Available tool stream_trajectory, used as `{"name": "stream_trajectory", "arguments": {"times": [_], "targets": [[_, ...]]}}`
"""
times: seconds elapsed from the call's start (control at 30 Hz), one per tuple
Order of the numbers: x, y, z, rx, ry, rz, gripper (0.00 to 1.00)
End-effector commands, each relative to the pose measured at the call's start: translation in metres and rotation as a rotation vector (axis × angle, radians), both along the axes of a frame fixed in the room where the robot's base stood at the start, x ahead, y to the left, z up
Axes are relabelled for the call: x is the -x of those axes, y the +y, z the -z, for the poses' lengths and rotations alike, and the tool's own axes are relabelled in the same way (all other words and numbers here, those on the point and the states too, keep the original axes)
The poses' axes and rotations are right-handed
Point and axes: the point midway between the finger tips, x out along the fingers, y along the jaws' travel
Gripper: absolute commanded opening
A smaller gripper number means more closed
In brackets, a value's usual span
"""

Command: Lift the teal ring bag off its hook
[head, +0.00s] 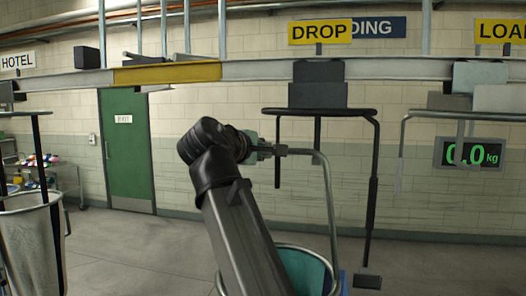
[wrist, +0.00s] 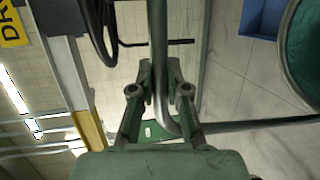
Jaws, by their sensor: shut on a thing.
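The teal ring bag (head: 303,268) shows at the bottom of the head view, with a pale ring rim and a grey tube (head: 330,205) rising from it and bending left at the top. Its lower part is cut off by the frame. My gripper (head: 277,150) is shut on the upper part of this tube. In the wrist view, the tube (wrist: 157,40) runs between my gripper's fingers (wrist: 160,90), and the teal bag (wrist: 305,55) is at the upper right. I cannot make out a hook bearing the tube.
A black hanger frame (head: 318,111) hangs under the DROP sign (head: 320,32), close behind the tube. A grey hanger (head: 465,115) hangs to the right. A blue object (wrist: 262,18) is beside the teal bag. The floor at centre left is clear.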

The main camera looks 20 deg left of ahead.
Motion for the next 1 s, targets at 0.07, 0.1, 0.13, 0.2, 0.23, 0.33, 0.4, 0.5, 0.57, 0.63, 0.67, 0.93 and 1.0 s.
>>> {"name": "stream_trajectory", "arguments": {"times": [0.07, 0.1, 0.13, 0.2, 0.23, 0.33, 0.4, 0.5, 0.57, 0.63, 0.67, 0.93, 1.0], "targets": [[0.004, -0.001, -0.001, 0.001, -0.003, -0.001, 0.0], [0.007, -0.001, -0.001, 0.001, -0.003, -0.001, 0.0], [0.009, -0.001, -0.001, 0.001, -0.003, -0.001, 0.0], [0.014, -0.002, -0.001, 0.001, -0.002, -0.001, 0.0], [0.016, -0.002, -0.001, 0.001, -0.002, -0.001, 0.0], [0.022, -0.003, -0.001, 0.001, -0.002, -0.001, 0.0], [0.027, -0.004, -0.001, 0.001, -0.003, -0.001, 0.0], [0.033, -0.004, -0.001, 0.001, -0.004, -0.001, 0.0], [0.037, -0.004, -0.001, 0.001, -0.003, -0.001, 0.0], [0.042, -0.005, -0.001, 0.001, -0.003, 0.0, 0.0], [0.044, -0.006, -0.001, 0.001, -0.003, 0.0, 0.0], [0.062, -0.008, -0.001, 0.0, -0.004, -0.001, 0.0], [0.067, -0.008, -0.001, 0.001, -0.003, 0.0, 0.0]]}}
